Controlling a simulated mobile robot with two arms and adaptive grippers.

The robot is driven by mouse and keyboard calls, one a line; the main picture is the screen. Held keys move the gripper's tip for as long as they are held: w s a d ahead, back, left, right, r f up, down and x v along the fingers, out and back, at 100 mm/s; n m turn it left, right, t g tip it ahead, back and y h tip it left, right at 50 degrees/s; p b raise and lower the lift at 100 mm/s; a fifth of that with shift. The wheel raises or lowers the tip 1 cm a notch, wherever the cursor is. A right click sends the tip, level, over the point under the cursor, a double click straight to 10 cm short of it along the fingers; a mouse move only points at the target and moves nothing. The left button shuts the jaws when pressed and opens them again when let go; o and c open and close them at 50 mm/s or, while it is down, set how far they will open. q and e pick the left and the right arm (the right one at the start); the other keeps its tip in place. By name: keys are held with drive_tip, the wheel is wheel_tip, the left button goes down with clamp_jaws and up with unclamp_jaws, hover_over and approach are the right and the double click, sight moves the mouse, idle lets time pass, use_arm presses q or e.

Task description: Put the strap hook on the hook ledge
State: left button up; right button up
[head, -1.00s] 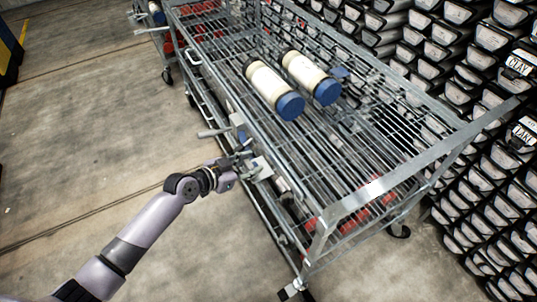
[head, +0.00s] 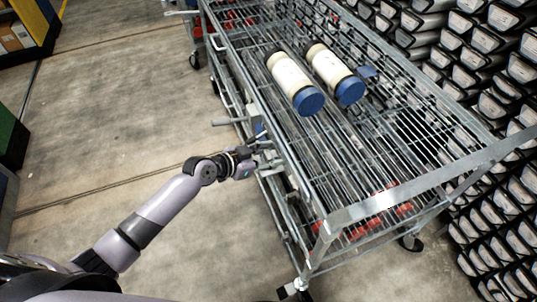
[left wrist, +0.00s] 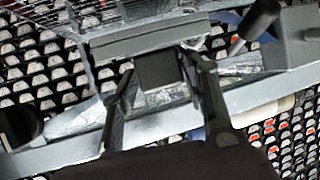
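My left gripper (head: 255,168) is at the near side of the wire cart, beside its long side rail. In the left wrist view its two dark fingers (left wrist: 160,85) stand on both sides of a dark grey block, close against it. This block joins a wider grey plate and seems to be the strap hook (left wrist: 160,70). In the head view a small pale metal piece (head: 268,158) shows at the fingertips. I cannot make out the hook ledge separately from the metal fittings on the cart's side. My right gripper is not in view.
The wire cart (head: 350,213) carries two cream tubes with blue ends (head: 293,80) (head: 335,72). A grey handle (head: 229,122) sticks out from the cart's side just beyond my gripper. Stacked core liners (head: 490,105) stand behind the cart. The floor (head: 110,120) left of it is clear.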

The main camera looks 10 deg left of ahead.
use_arm(q)
drive_tip(key=shift+o, duration=1.2)
drive_tip(key=shift+r, duration=0.2)
drive_tip(key=shift+s+a, duration=0.3)
drive_tip(key=v, duration=1.1)
drive_tip(key=shift+s+r, duration=0.1)
